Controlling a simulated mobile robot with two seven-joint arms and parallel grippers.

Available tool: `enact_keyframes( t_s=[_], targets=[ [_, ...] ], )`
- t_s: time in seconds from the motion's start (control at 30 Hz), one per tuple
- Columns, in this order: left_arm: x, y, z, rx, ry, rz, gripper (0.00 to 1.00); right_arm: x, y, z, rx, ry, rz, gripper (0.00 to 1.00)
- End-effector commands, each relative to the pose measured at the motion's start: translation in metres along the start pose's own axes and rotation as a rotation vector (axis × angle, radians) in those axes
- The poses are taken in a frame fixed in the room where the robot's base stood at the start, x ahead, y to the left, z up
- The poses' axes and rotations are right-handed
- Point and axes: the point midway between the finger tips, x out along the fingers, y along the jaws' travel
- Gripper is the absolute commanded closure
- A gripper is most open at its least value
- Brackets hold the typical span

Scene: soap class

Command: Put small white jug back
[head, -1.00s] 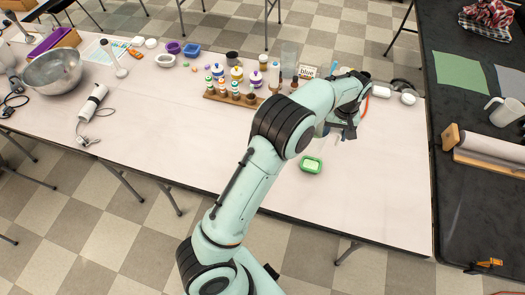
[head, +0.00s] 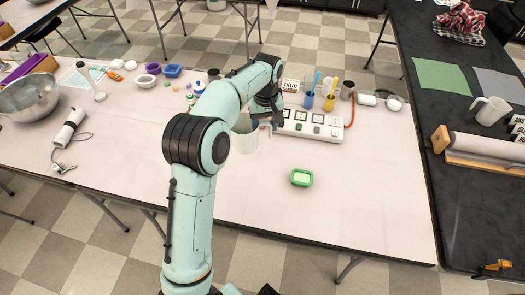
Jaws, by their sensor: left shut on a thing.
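A white jug (head: 244,140) hangs over the middle of the light table, partly hidden behind my left arm. My left gripper (head: 268,122) is shut on it near its handle side; the fingertips are partly hidden by the wrist. It cannot be told whether the jug's base touches the table. A second white jug (head: 488,112) stands upright on the dark counter at the right. My right gripper is not in view.
A green dish (head: 301,178) with pale contents sits right of my arm. A white panel with square pads (head: 310,125), a "blue" sign (head: 290,85) and cups with tools (head: 330,102) stand behind. A steel bowl (head: 28,97) is at left. The table's front is mostly clear.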

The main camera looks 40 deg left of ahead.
Motion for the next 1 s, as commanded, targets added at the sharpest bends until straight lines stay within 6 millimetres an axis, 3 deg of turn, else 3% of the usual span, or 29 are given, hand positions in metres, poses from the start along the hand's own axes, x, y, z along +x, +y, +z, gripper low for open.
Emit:
enact_keyframes(
  t_s=[0.03, 0.2, 0.47, 0.7, 1.0],
  targets=[
    [0.016, -0.001, 0.001, 0.0, -0.004, -0.003, 0.85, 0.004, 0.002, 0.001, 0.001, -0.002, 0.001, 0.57],
    [0.048, 0.0, 0.001, 0.0, -0.002, -0.002, 0.85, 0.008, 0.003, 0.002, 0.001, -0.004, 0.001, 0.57],
    [0.069, 0.001, 0.001, 0.0, 0.0, 0.0, 0.85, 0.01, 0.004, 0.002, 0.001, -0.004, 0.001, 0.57],
    [0.108, 0.001, 0.001, 0.0, -0.002, -0.002, 0.85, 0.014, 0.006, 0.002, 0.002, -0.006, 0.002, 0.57],
    [0.117, 0.002, 0.001, 0.0, 0.002, 0.001, 0.85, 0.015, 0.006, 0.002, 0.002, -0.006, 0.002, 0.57]
  ],
)
